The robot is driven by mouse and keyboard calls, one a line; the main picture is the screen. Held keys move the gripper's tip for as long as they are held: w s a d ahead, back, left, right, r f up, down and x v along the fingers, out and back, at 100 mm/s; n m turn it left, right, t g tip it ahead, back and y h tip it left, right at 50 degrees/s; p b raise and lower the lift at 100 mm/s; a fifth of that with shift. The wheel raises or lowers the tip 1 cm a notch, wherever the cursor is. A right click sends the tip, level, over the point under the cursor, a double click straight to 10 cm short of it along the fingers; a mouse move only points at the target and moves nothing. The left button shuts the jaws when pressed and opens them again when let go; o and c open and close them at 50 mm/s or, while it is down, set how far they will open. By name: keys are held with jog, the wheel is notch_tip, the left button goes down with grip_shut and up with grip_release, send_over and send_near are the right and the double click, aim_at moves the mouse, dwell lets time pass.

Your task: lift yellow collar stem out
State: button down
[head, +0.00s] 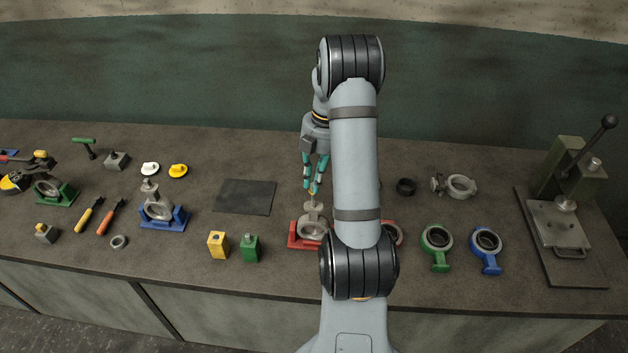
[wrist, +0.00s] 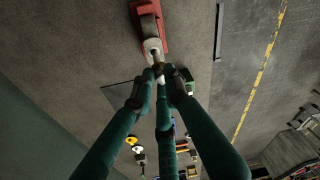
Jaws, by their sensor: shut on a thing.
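My gripper (head: 315,187) has teal fingers, and their tips are closed together over a small yellow collar stem (head: 313,192). The stem is upright at the top of a grey valve casting (head: 312,208). The casting sits in a red stand (head: 297,243). In the wrist view my fingertips (wrist: 160,70) meet at the stem's top, with the pale casting (wrist: 152,45) and the red stand (wrist: 146,9) beyond. The fingers hide most of the stem. I cannot tell how far the stem is seated in the casting. My arm hides the stand's right side.
A dark mat (head: 245,197) lies to the left. A yellow block (head: 217,244) and a green block (head: 250,247) stand left of the red stand. A second casting (head: 158,205) sits in a blue stand (head: 176,222). A press (head: 566,215) is far right.

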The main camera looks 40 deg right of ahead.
jog(key=shift+r+p, duration=1.2)
jog(key=shift+r, duration=0.45)
